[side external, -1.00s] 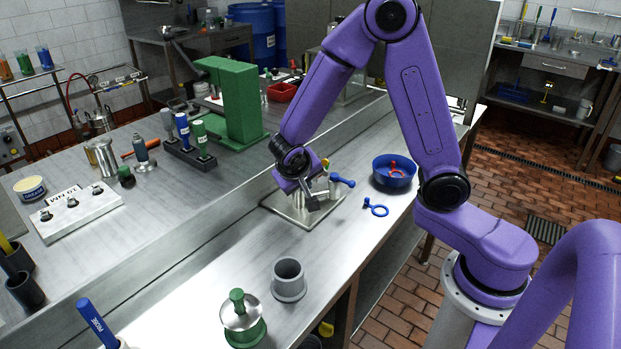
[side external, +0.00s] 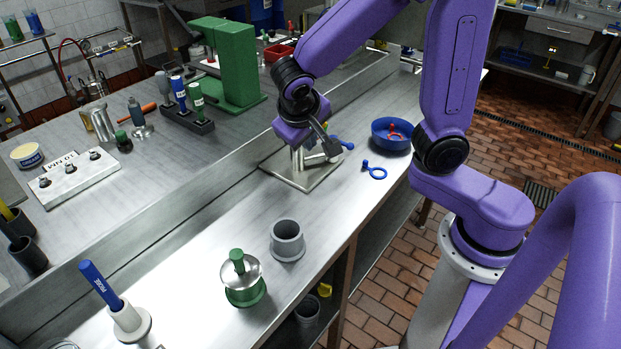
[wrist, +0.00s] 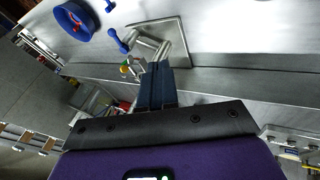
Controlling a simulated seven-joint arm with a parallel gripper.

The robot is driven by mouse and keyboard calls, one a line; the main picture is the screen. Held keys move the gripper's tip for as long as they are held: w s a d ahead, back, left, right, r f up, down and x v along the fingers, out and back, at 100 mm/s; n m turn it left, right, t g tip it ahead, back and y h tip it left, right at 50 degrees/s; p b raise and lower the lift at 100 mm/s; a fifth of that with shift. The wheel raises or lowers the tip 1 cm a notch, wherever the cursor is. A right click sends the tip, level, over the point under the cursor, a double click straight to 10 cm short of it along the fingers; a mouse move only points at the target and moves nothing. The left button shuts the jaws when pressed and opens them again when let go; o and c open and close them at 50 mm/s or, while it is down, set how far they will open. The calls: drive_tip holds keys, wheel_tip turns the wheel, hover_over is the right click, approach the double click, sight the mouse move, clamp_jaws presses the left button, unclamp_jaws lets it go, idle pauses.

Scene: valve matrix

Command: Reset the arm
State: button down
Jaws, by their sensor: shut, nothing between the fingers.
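My gripper (side external: 331,153) is above the valve fixture on a square metal plate (side external: 314,181), with its fingers together and empty. In the wrist view the dark fingers (wrist: 158,66) are side by side and point toward the pipe fitting (wrist: 150,41), which has a blue handle (wrist: 118,40). That blue handle (side external: 346,145) also shows in the side view, just right of the fingers. The hand hides part of the fitting in the side view. I cannot tell whether the fingertips touch the fitting.
A blue bowl (side external: 377,146) holding a red part (side external: 392,131) and a loose blue ring-ended piece (side external: 374,171) lie right of the plate. A grey cup (side external: 287,240) and a green-based part (side external: 245,290) stand nearer. A raised ledge (side external: 215,190) runs along the bench.

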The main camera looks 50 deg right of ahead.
drive_tip(key=s+n+g+y, duration=0.2)
drive_tip(key=s+n+y, duration=0.4)
drive_tip(key=s+n, duration=0.8)
drive_tip(key=s, duration=0.5)
drive_tip(key=shift+s+d+f+g, duration=0.15)
drive_tip(key=shift+s+f+g, duration=0.1)
drive_tip(key=shift+f+g, duration=0.05)
idle(0.5)
